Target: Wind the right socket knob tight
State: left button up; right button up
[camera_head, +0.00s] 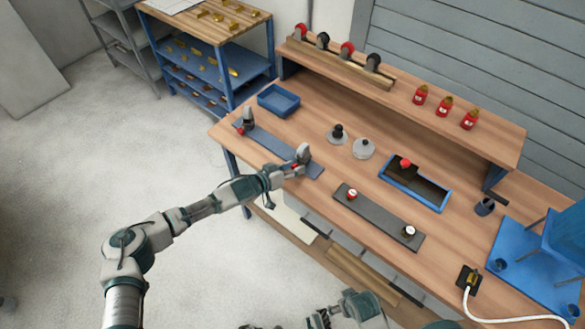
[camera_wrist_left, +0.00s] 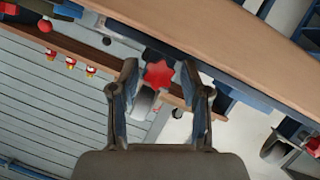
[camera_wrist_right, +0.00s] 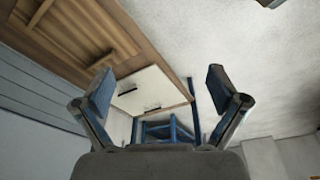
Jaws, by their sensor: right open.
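A grey-blue bar (camera_head: 268,145) lies near the left front edge of the bench, with a grey socket at each end. The right socket (camera_head: 303,153) has a red star-shaped knob (camera_wrist_left: 159,74) facing the bench's front edge. My left gripper (camera_head: 291,171) is at this knob. In the left wrist view the knob sits between the tips of my open left fingers (camera_wrist_left: 160,80), with a gap on both sides. The left socket (camera_head: 248,117) has its own red knob (camera_head: 240,130). My right gripper (camera_head: 318,318) is open and empty, low in front of the bench.
A dark plate (camera_head: 380,217) with two small knobs lies right of the bar. A blue tray (camera_head: 279,100), a grey disc (camera_head: 363,148) and a blue-framed recess (camera_head: 415,184) are behind. Red bottles (camera_head: 443,106) stand on the shelf. A blue rack (camera_head: 540,250) stands at right.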

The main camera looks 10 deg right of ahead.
pick_arm(q)
grip_shut()
pick_arm(e)
jog(key=shift+r, duration=0.1)
jog(key=shift+w, duration=0.15)
pick_arm(q)
jog(key=m+p, duration=0.1)
jog(key=p, duration=0.1)
jog(key=t+y+p, duration=0.1)
jog(key=p, duration=0.1)
jog(key=shift+s+r+m, duration=0.1)
jog(key=shift+r+m, duration=0.1)
jog(key=shift+m, duration=0.2)
jog(key=shift+s+d+f+m+t+y+p, duration=0.1)
jog(key=shift+m+t+y+p, duration=0.2)
jog(key=shift+m+p, duration=0.3)
jog(key=shift+f+m+t+y+p, duration=0.1)
jog(key=shift+m+t+y+p, duration=0.2)
jog(key=shift+m+p, duration=0.5)
jog(key=shift+p, duration=0.05)
pick_arm(e)
jog(key=s+f, duration=0.2)
jog(key=f, duration=0.6)
jog(key=s+f, duration=0.3)
jog(key=f, duration=0.6)
jog(key=shift+s+d+f+g, duration=0.15)
jog(key=shift+s+d+g, duration=0.1)
jog(key=shift+g, duration=0.15)
jog(key=shift+w, duration=0.1)
